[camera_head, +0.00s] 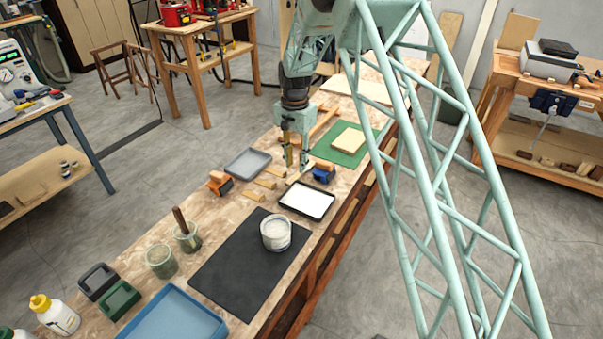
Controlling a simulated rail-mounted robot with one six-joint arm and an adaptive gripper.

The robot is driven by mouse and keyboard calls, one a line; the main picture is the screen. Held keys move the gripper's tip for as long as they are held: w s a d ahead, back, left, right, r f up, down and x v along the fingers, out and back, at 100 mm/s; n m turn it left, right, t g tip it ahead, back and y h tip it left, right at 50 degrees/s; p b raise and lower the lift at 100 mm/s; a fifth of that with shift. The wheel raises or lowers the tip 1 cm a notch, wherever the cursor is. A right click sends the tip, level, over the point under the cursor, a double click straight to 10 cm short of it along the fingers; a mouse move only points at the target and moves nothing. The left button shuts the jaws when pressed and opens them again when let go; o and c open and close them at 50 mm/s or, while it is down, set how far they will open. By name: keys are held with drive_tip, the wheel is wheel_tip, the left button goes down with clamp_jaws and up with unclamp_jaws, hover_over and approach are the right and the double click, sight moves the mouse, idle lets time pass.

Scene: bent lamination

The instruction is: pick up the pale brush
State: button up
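My gripper (296,155) points down over the middle of the workbench, between a grey tray and a green mat. Its fingers are small in this view. A narrow tan upright piece (288,152) shows at its left finger; I cannot tell whether this is the pale brush, or whether it is held or stands behind. A dark brown handle (179,220) leans out of a glass jar (187,238) on the near part of the bench. No other brush can be made out clearly.
On the bench (215,210) are a second jar (162,262), a white pot (276,232) on a black mat (235,275), a white-filled tray (307,200), a grey tray (248,163), orange and blue tools, wooden strips, a green mat (347,157) and a blue tray (175,315).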

sight(296, 176)
drive_tip(key=shift+a+f+b, duration=0.1)
drive_tip(key=shift+f+b, duration=0.35)
drive_tip(key=shift+f, duration=2.15)
drive_tip(key=shift+c, duration=0.4)
drive_tip(key=c, duration=0.5)
